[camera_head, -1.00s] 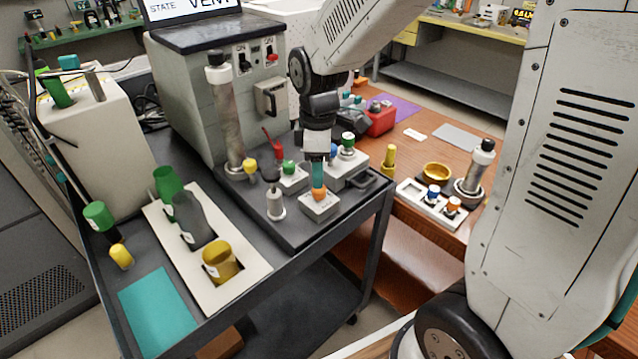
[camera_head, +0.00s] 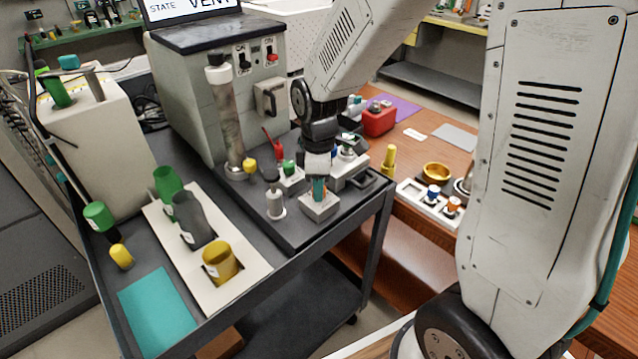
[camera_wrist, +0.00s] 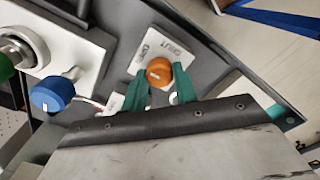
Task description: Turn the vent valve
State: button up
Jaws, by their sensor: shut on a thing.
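The valve's orange knob (camera_wrist: 158,72) sits on a small light plate (camera_wrist: 178,45) with lettering, one word looking like SHUT. My gripper (camera_wrist: 161,84) has its teal fingers on either side of the knob and is shut on it. In the head view my gripper (camera_head: 319,187) points down at the small block (camera_head: 318,209) near the front edge of the cart's dark panel. There the fingers and wrist mostly hide the knob.
A blue knob (camera_wrist: 52,94) on a white block is left of my gripper in the wrist view. In the head view, a grey-capped post (camera_head: 275,200) stands close left. A rack with a gold cup (camera_head: 221,264) is farther left. A wooden bench lies right.

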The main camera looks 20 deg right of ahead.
jog(key=shift+m, duration=0.4)
jog(key=m, duration=0.3)
jog(key=shift+m, duration=0.3)
jog(key=m, duration=0.4)
jog(key=shift+m, duration=0.3)
jog(key=m, duration=0.4)
jog(key=shift+w+m, duration=0.1)
jog(key=shift+m, duration=0.2)
jog(key=shift+d+m, duration=0.1)
jog(key=shift+m, duration=2)
jog(key=o, duration=1)
